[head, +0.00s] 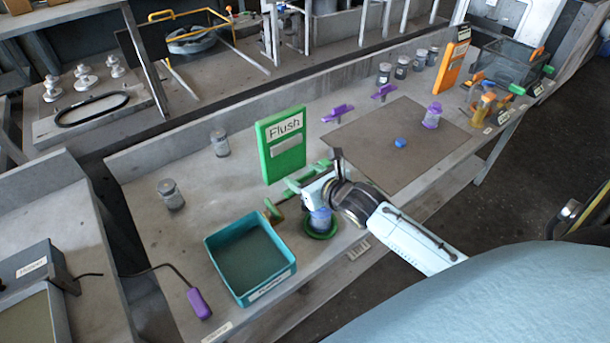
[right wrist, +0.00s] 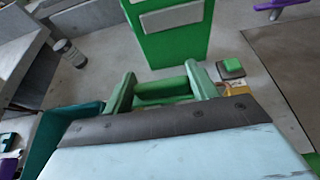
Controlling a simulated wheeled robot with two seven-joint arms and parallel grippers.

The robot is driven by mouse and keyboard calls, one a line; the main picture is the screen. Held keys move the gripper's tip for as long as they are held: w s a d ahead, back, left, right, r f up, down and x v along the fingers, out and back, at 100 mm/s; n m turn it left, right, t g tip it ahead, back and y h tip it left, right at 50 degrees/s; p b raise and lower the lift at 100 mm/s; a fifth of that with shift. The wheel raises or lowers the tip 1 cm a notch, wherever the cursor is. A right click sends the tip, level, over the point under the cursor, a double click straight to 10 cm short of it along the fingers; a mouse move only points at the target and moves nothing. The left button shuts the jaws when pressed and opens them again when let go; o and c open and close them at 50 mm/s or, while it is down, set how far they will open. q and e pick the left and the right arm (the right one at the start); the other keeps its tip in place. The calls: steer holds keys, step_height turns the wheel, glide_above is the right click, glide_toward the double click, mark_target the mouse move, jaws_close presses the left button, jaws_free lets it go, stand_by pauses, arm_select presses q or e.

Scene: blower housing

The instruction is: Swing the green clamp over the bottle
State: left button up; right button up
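The green clamp (head: 303,178) is at the middle of the bench, in front of the green "Flush" panel. A bottle with a bluish body (head: 320,220) stands upright in a green ring holder (head: 321,235), just below the clamp in the head view. My right gripper (head: 314,190) is at the clamp, above and beside the bottle. My left gripper is not in view.
A teal tray (head: 250,258) stands left of the bottle. The green "Flush" panel (head: 284,145) rises behind the clamp. A grey mat (head: 385,130) with a blue cap (head: 400,143) lies to the right. Grey jars (head: 171,195) stand on the left of the bench.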

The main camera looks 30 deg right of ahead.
steer(key=shift+c, duration=1.2)
